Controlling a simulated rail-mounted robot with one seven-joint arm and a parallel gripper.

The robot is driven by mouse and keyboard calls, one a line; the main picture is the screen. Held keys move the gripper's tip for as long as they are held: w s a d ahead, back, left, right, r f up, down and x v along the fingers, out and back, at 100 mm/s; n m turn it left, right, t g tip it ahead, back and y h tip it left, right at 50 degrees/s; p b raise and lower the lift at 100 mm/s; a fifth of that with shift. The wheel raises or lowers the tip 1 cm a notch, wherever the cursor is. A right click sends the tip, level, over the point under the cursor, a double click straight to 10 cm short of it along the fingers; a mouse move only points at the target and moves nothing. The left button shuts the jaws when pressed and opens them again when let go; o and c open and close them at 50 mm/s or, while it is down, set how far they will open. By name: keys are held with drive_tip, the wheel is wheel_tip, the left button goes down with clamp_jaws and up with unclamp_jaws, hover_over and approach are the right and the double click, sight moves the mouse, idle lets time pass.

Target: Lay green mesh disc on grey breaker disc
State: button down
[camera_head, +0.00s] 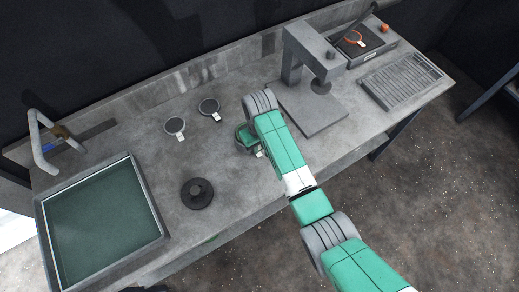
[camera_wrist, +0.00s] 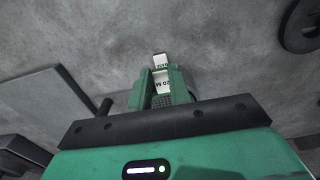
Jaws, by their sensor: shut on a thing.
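The green mesh disc (camera_head: 243,135) is partly hidden under my wrist in the head view, above the middle of the bench. In the wrist view its dark mesh (camera_wrist: 162,101) and a white tag reading "20 M" show between the green fingers of my gripper (camera_wrist: 164,77), which is shut on it. A second white tag (camera_wrist: 159,60) shows just beyond the fingers. A pale-rimmed disc (camera_head: 174,126) and a black-rimmed disc (camera_head: 209,107), both tagged, lie to the left. I cannot tell which thing is the grey breaker disc, or whether it is under my gripper.
A dark round piece with a knob (camera_head: 197,194) stands front left, beside a green-floored tray (camera_head: 150,210). A press-like stand (camera_head: 313,108) is to the right. Behind it an orange-rimmed disc (camera_head: 353,38) sits on a box, near a slatted rack (camera_head: 402,80).

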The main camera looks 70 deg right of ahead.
sight(260, 149)
drive_tip(key=shift+f+b, duration=0.4)
drive_tip(key=shift+f, duration=1.45)
drive_tip(key=shift+f, duration=0.15)
drive_tip(key=c, duration=1.3)
unclamp_jaws()
wheel_tip(260, 149, up, 12)
drive_tip(key=p, duration=0.2)
drive_tip(key=shift+r, duration=0.2)
